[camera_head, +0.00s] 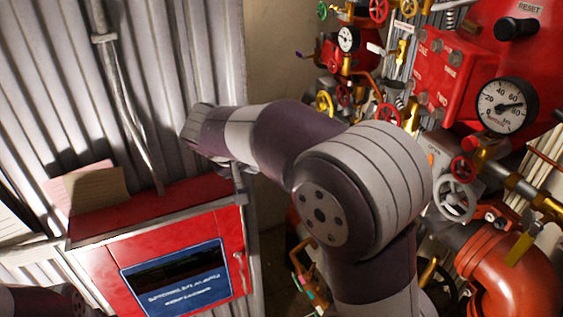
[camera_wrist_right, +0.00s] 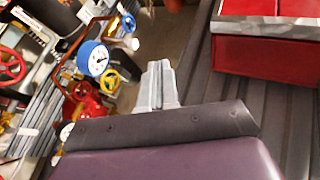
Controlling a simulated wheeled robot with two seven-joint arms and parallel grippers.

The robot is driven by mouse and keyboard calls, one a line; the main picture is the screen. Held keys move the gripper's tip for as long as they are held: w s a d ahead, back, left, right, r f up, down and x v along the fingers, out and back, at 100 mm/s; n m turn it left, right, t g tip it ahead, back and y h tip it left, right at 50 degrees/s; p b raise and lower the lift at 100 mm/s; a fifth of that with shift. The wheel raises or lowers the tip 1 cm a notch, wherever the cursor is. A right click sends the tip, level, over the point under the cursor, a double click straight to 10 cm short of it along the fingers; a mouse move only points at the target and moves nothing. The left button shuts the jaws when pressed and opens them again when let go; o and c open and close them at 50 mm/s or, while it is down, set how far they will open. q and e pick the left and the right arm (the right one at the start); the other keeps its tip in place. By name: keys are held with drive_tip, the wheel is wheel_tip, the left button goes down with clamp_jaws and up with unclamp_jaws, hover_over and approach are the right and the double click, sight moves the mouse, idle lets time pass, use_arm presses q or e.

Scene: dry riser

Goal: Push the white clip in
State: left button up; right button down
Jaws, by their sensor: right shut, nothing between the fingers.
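I cannot make out a white clip in either view. My right gripper (camera_wrist_right: 158,85) shows in the right wrist view with its grey fingers together and nothing between them. In the head view my right arm crosses the middle and reaches left, above the right side of a red cabinet (camera_head: 226,238); the gripper's fingertips cannot be made out there. The arm hides part of the wall and pipework behind it. Only a piece of my left arm shows at the bottom left of the head view, without its gripper.
The red cabinet has a blue sign, with paper sheets (camera_head: 95,188) above it. On the right are a pressure gauge (camera_head: 502,106), a grey handwheel (camera_head: 455,200), a red panel (camera_head: 440,75) and a thick orange-red pipe (camera_head: 515,275). A blue-rimmed gauge (camera_wrist_right: 96,60) is left of my right fingers.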

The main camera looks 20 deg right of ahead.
drive_tip(key=shift+f, duration=0.1)
drive_tip(key=w+d+f+b, duration=0.5)
drive_tip(key=d+f, duration=0.2)
drive_tip(key=d, duration=0.1)
idle(0.4)
drive_tip(key=shift+w+d+f, duration=0.1)
drive_tip(key=shift+w, duration=0.05)
